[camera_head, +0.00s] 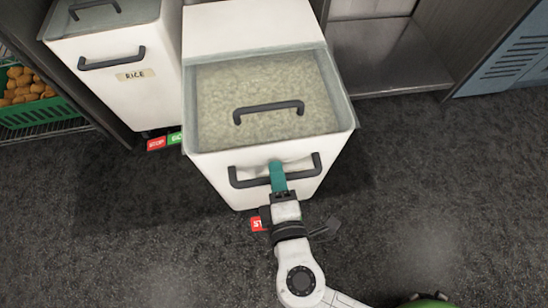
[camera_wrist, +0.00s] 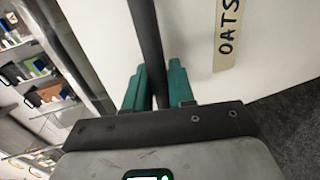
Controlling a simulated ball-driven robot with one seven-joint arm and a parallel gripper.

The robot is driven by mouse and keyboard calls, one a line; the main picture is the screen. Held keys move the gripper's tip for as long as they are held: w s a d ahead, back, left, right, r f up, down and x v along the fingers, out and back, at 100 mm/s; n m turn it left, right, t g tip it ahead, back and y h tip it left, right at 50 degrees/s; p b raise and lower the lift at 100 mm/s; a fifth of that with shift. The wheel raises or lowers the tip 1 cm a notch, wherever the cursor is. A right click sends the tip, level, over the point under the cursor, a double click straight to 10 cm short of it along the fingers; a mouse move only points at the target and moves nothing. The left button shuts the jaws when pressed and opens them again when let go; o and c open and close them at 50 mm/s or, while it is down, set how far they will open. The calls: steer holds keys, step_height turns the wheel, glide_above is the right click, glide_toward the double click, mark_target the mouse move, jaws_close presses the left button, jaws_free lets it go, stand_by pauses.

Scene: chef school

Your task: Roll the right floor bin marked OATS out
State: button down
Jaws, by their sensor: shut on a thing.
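The OATS bin (camera_head: 215,174) is a white floor bin with a clear lid (camera_head: 268,82) over pale flakes. Its OATS label (camera_wrist: 228,35) shows in the wrist view. The bin stands on the dark floor, its front well forward of the RICE bin to its left. My gripper (camera_head: 277,168) is shut on the dark front handle (camera_head: 243,182), near its middle. In the wrist view the teal fingers of my gripper (camera_wrist: 158,80) lie on either side of the handle bar (camera_wrist: 146,35). The bin's wheels are hidden.
The white RICE bin (camera_head: 120,92) stands at left, beside a green crate (camera_head: 42,116) of brown produce. Red STOP (camera_head: 157,143) and green (camera_head: 175,138) tags show near the floor, and another red tag (camera_head: 257,224) near my gripper. Open floor (camera_head: 440,170) lies right; blue lockers (camera_head: 505,65) stand beyond.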

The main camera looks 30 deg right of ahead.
steer(key=shift+s+a, duration=0.1)
steer(key=shift+s, duration=0.15)
steer(key=c, duration=1.1)
jaws_free()
steer(key=p+v, duration=0.2)
steer(key=v, duration=0.8)
steer(key=shift+s+a, duration=0.15)
steer(key=shift+s, duration=0.2)
